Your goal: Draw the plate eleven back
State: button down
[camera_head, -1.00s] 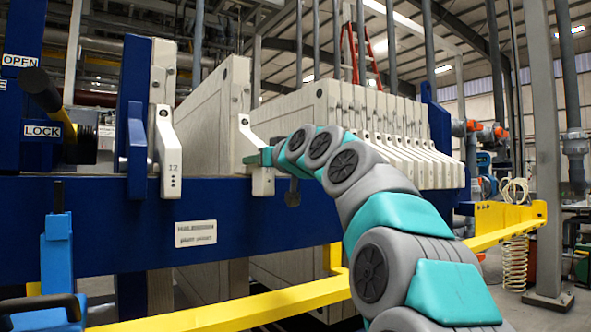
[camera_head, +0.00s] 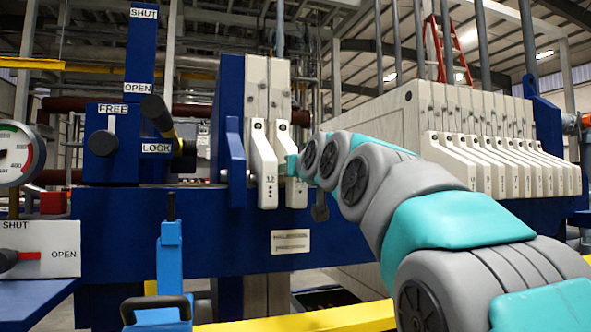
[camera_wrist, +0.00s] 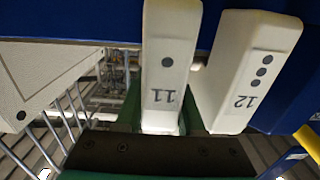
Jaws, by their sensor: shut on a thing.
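The handle of plate eleven (camera_wrist: 167,62), off-white with one dot and the number 11, stands between the green fingers of my gripper (camera_wrist: 160,118) in the wrist view. My gripper (camera_head: 293,166) is shut on this handle. In the head view plate eleven (camera_head: 280,90) stands upright close beside plate twelve (camera_head: 256,90) at the left end. The handle of plate twelve (camera_wrist: 250,78), with several dots, is just right of it in the wrist view, with a narrow gap holding a finger.
A pack of several plates (camera_head: 470,135) stands at the right, with a wide open gap between it and plate eleven. The blue side beam (camera_head: 350,240) runs below the handles. Lock and shut/open levers (camera_head: 157,115) stand at the left. A yellow rail (camera_head: 300,320) crosses in front.

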jog(key=shift+r, duration=0.25)
jog(key=c, duration=0.5)
grip_release()
jog(key=shift+f, duration=0.15)
jog(key=shift+s+d, duration=0.25)
jog(key=shift+s, duration=0.35)
jog(key=v, duration=0.6)
jog(key=shift+s, duration=0.2)
jog(key=shift+d, duration=0.1)
